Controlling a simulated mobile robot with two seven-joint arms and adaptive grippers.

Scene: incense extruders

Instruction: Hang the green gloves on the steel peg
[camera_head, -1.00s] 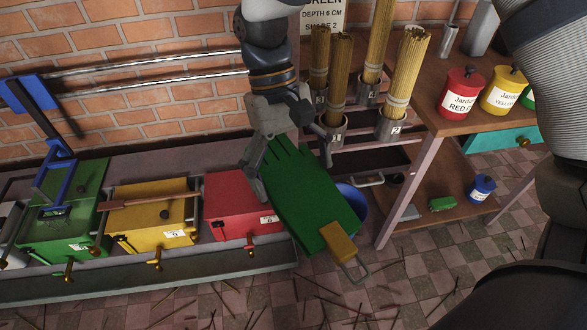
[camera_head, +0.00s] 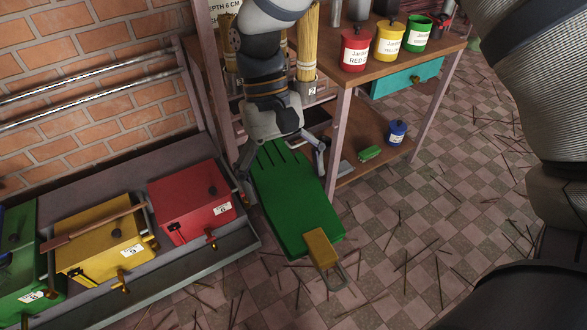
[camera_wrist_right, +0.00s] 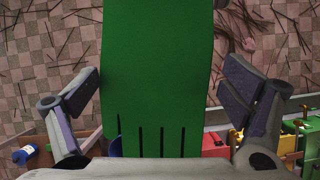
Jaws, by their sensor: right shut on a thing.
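The green gloves (camera_head: 295,205) hang from my right gripper, finger ends up at the jaws, with a yellow tab (camera_head: 321,247) and a metal loop (camera_head: 334,277) at the lower end. My right gripper (camera_head: 282,172) is shut on them, with one finger at each side. In the right wrist view the green gloves (camera_wrist_right: 158,70) fill the middle between the two fingers of my right gripper (camera_wrist_right: 160,85). I cannot make out a steel peg in either view now. My left gripper is not in view.
Red (camera_head: 190,200) and yellow (camera_head: 103,250) boxes stand on a low bench at left. A wooden table (camera_head: 345,85) behind the gripper carries labelled tins, with a blue tin (camera_head: 397,133) on its lower shelf. Steel rails (camera_head: 95,108) run along the brick wall. Tiled floor (camera_head: 430,240) with scattered sticks lies open at right.

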